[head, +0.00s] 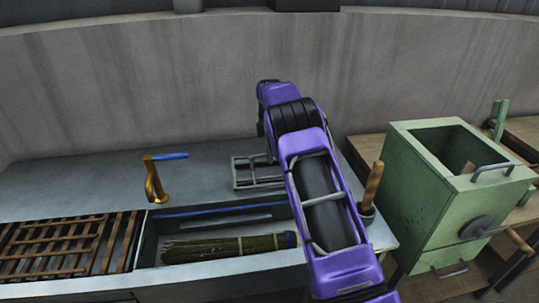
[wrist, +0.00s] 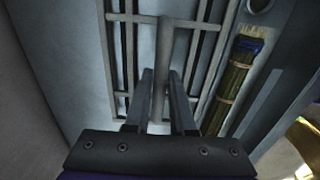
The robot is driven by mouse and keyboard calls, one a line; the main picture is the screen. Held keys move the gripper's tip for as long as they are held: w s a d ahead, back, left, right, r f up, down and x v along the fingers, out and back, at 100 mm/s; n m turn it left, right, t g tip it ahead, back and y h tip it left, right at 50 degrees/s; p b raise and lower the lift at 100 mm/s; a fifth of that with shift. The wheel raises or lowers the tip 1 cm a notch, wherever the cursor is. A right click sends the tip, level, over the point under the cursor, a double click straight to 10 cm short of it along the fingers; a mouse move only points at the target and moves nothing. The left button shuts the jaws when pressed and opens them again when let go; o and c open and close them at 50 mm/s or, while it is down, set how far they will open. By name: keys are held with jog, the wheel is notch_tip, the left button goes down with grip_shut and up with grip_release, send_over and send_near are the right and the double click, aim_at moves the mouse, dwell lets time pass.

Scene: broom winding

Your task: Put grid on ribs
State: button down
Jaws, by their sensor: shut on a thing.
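A grey metal grid (head: 246,172) with several bars shows at the left of my arm in the head view. It also fills the upper middle of the wrist view (wrist: 111,48). My gripper (wrist: 160,80) is shut on a bar of the grid, with one finger on either side. The head view hides my fingers behind my purple arm. The ribs (head: 215,248) are a tied green-brown bundle with a blue end, lying in the sunken basin. They also show at the right in the wrist view (wrist: 230,82), beside the grid and apart from it.
The basin (head: 150,245) is set in a grey counter (head: 90,185). A brass tap with a blue lever (head: 156,182) stands behind it. Wooden slats (head: 65,240) lie at the left. A wooden handle (head: 373,183) stands at the right, before a green box (head: 440,215).

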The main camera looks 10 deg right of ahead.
jog(key=c, duration=0.7)
grip_release()
jog(key=shift+r, duration=0.1)
notch_tip(320, 180, up, 17)
jog(key=shift+r+p, duration=0.2)
jog(key=shift+p, duration=0.75)
